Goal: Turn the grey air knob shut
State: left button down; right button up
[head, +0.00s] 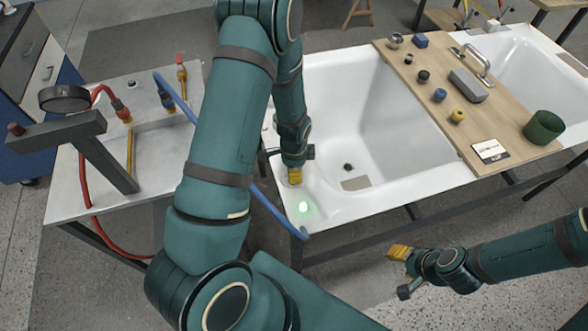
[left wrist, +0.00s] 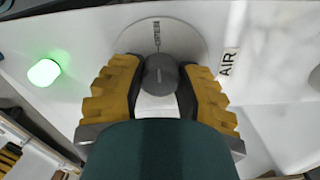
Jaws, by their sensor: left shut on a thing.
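The grey air knob (left wrist: 161,76) sits on a round pale plate (left wrist: 165,38) on the white tub rim, beside a label reading AIR (left wrist: 228,64). My left gripper (left wrist: 160,88) has its yellow-padded fingers on both sides of the knob and is shut on it. In the head view my left gripper (head: 294,178) points down at the near left corner of the tub and hides the knob. My right gripper (head: 398,253) is in front of the tub, clear of it, with yellow fingers; its opening is hard to make out.
A green light glows on the tub rim (head: 304,207), also in the left wrist view (left wrist: 44,72). A wooden board (head: 440,62) across the tub bears several small parts and a green cup (head: 543,127). A blue hose (head: 262,197) runs close to my left arm.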

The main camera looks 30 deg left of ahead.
pick_arm(q)
jog(key=n+b, duration=0.1)
jog(key=n, duration=0.3)
jog(key=shift+s+n, duration=0.1)
jog(key=shift+n, duration=0.3)
jog(key=n, duration=0.4)
jog(key=shift+n, duration=0.3)
jog(key=n, duration=0.4)
jog(key=shift+n+p, duration=0.4)
jog(key=shift+n, duration=1.8)
jog(key=shift+s+f, duration=0.1)
jog(key=c, duration=0.6)
grip_release()
jog(key=shift+o, duration=0.2)
